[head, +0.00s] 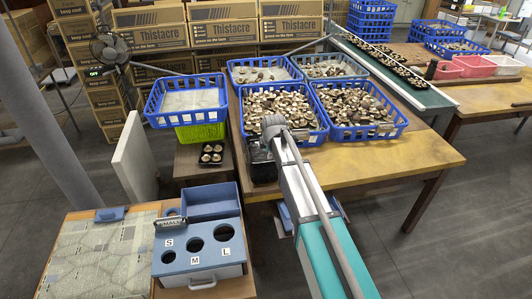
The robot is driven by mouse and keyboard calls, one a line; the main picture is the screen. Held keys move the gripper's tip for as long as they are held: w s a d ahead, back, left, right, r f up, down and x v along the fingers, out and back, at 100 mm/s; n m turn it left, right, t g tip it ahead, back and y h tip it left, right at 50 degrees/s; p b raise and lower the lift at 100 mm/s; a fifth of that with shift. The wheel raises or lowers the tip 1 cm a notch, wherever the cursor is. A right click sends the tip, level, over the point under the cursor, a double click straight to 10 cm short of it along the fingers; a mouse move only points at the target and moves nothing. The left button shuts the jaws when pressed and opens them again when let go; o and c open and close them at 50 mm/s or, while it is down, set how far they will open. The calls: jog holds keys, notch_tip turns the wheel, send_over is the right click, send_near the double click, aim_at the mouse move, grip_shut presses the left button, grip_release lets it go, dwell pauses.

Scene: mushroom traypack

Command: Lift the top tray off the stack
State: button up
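A black stack of trays (263,172) stands at the front left edge of the wooden table, partly hidden behind my arm. Single trays in it cannot be told apart. My arm reaches in from the bottom right, and its grey wrist is above and just right of the stack. My gripper (261,147) is small and dark at the top of the stack. Its fingers blend with the black trays, so I cannot tell whether they are open, shut or touching a tray.
Blue crates of mushrooms (362,131) stand close behind the stack. A black tray with mushrooms (211,154) sits on a low stand to the left. A blue sizing box (201,262) is at the front. The table's right side (430,150) is clear.

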jog(key=shift+b+x, duration=3.6)
jog(key=shift+x, duration=0.4)
grip_shut()
jog(key=shift+r, duration=0.15)
notch_tip(320, 180, up, 7)
jog(key=p, duration=0.7)
send_over(267, 166)
jog(key=shift+s+d, duration=0.1)
jog(key=shift+s, duration=0.1)
